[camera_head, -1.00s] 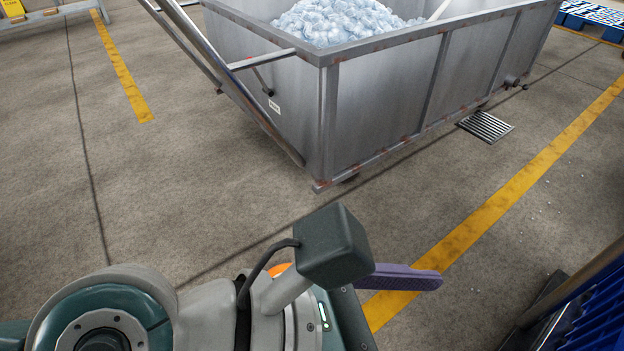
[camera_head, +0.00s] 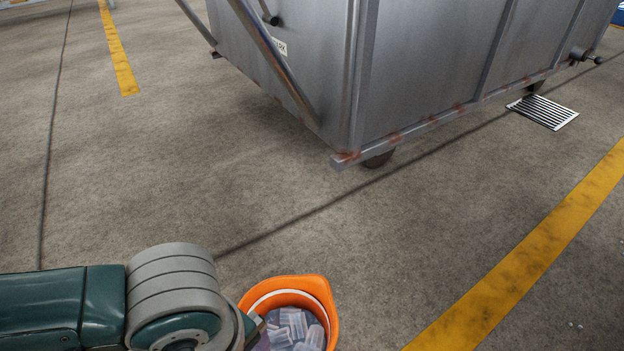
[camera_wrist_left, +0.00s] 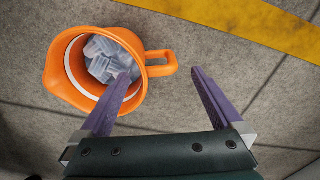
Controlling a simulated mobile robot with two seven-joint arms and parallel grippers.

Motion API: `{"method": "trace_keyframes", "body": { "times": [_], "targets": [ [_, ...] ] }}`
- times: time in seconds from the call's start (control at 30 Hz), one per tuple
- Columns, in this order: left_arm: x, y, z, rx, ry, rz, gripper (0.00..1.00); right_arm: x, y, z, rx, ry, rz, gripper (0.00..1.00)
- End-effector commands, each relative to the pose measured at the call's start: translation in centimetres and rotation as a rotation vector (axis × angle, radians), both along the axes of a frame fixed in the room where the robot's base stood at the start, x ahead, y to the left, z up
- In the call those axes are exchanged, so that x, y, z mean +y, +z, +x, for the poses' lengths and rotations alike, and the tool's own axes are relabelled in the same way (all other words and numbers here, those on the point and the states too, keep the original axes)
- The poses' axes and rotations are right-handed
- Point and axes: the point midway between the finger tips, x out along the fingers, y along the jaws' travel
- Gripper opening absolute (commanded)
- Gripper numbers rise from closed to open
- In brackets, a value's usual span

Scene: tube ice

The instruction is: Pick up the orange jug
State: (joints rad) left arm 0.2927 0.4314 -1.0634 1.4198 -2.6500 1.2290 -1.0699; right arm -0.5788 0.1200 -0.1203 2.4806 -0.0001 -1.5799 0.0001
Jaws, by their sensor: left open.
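The orange jug (camera_head: 326,297) stands on the floor at the bottom of the head view, its lower part cut off by the frame. It holds several clear tubes of ice (camera_head: 293,328). In the left wrist view the jug (camera_wrist_left: 60,78) is seen from above, its handle (camera_wrist_left: 166,71) pointing right. My left gripper (camera_wrist_left: 161,74) is open with purple fingers. One finger overlaps the jug's rim and the other is right of the handle, so the handle's end appears between the fingertips. I cannot tell whether either finger touches. My right gripper is not in view.
A large grey metal cart (camera_head: 430,80) on wheels stands beyond the jug. A floor grate (camera_head: 543,112) lies beside it. A yellow line (camera_head: 520,260) runs along the floor at right. The concrete floor around the jug looks clear.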

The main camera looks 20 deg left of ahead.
Motion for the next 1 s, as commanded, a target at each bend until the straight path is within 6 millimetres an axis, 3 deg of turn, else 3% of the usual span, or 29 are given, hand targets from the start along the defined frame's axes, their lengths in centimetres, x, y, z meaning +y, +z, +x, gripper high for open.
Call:
{"method": "trace_keyframes", "body": {
  "times": [0.03,0.1,0.27,0.6,0.93,1.0],
  "targets": [
    [0.0,-1.6,-0.1,0.002,0.0,-0.001,1.0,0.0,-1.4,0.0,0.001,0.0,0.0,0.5],
    [0.0,-2.6,0.0,0.001,0.001,-0.002,1.0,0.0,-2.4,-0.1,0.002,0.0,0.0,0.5],
    [0.1,-3.8,0.1,0.0,0.001,-0.002,1.0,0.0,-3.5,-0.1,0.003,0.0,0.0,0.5],
    [1.0,-8.0,0.8,0.001,0.002,-0.004,1.0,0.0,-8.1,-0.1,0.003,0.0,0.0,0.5],
    [1.0,-8.1,0.8,0.001,0.002,-0.004,1.0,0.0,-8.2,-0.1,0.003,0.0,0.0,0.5],
    [1.0,-8.1,0.8,0.001,0.002,-0.004,0.94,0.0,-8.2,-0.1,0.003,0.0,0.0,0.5]
  ]
}}
